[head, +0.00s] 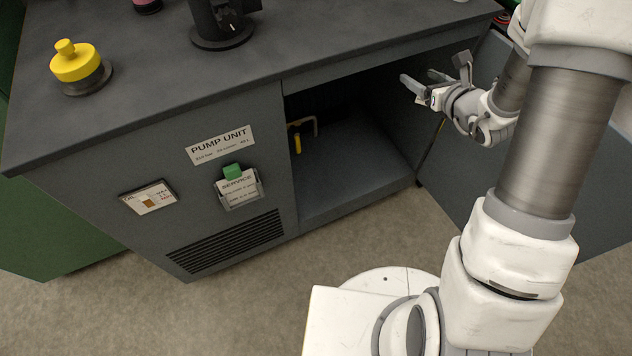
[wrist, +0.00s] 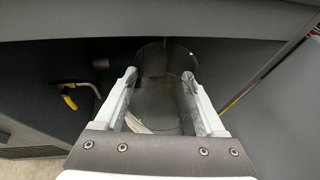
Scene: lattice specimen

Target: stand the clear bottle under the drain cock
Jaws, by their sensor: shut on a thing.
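The drain cock (head: 297,142) has a yellow handle and a bent metal pipe, and sits inside the open cabinet on its left side. It also shows at the left of the wrist view (wrist: 68,100). My gripper (head: 418,77) is at the upper right of the cabinet opening, to the right of the cock and apart from it. In the wrist view my gripper (wrist: 159,76) is shut on the clear bottle (wrist: 155,102), a see-through round shape between the fingers. The bottle is hard to make out in the head view, and its base is hidden.
The cabinet floor (head: 345,170) is bare where it shows. The cabinet door (head: 480,185) stands open at the right, and the worktop (head: 290,45) overhangs the opening. A yellow knob (head: 75,62) and a black stand (head: 222,28) are on the worktop.

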